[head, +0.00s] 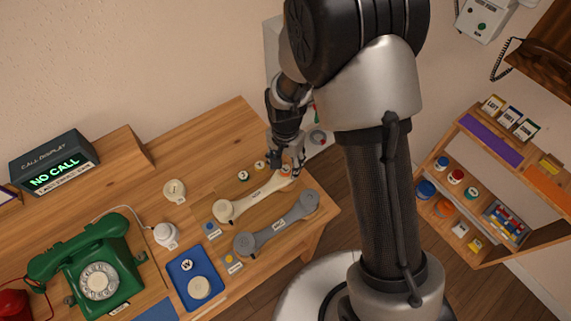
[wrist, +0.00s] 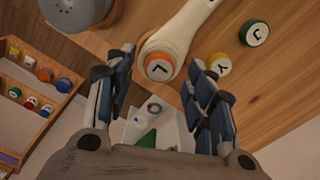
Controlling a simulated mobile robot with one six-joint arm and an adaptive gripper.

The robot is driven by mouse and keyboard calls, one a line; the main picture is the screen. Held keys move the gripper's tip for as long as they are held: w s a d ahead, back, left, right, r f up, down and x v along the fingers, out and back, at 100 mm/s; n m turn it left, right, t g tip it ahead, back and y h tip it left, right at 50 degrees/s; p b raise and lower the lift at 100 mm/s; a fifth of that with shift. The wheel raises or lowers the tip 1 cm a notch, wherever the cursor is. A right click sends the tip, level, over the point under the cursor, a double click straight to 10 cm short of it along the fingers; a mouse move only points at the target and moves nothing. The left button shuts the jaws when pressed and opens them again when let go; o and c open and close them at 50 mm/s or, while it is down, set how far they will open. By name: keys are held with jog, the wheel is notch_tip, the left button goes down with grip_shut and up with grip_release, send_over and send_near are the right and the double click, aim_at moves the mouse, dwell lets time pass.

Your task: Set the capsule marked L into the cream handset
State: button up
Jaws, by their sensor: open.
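The cream handset (head: 252,198) lies on the wooden table, its far end under my gripper (head: 288,164). In the wrist view that end of the cream handset (wrist: 180,32) reaches between the open fingers of my gripper (wrist: 165,75). An orange capsule (wrist: 160,68) with a dark L-like mark sits at the handset's end, between the fingers and apart from them. It looks set in the end's round cup; how deep I cannot tell. In the head view the capsule (head: 285,170) shows orange just below the fingers.
A yellow capsule (wrist: 220,65) is close to the right finger, with a green capsule (wrist: 254,33) beyond. A grey handset (head: 276,224) lies alongside. A blue tray (head: 182,266), a green dial phone (head: 90,262) and a NO CALL display (head: 53,163) stand left. A shelf (head: 470,225) is right.

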notch_tip(320, 180, up, 11)
dwell(0.3)
jog(key=shift+r, duration=0.1)
dwell(0.4)
jog(key=s+d+r+n+t, duration=0.1)
jog(key=s+d+r+n, duration=0.1)
jog(key=s+d+r, duration=0.35)
jog(key=s+d+r+n+t, duration=0.1)
jog(key=s+d+r, duration=0.2)
jog(key=r, duration=0.6)
jog(key=s+d+r+n+t, duration=0.1)
jog(key=s+d, duration=0.1)
jog(key=s, duration=0.3)
jog(key=s+d+r+n+t, duration=0.1)
jog(key=s+d+r+n, duration=0.1)
jog(key=s, duration=0.4)
jog(key=shift+r+t, duration=0.25)
jog(key=shift+t, duration=0.05)
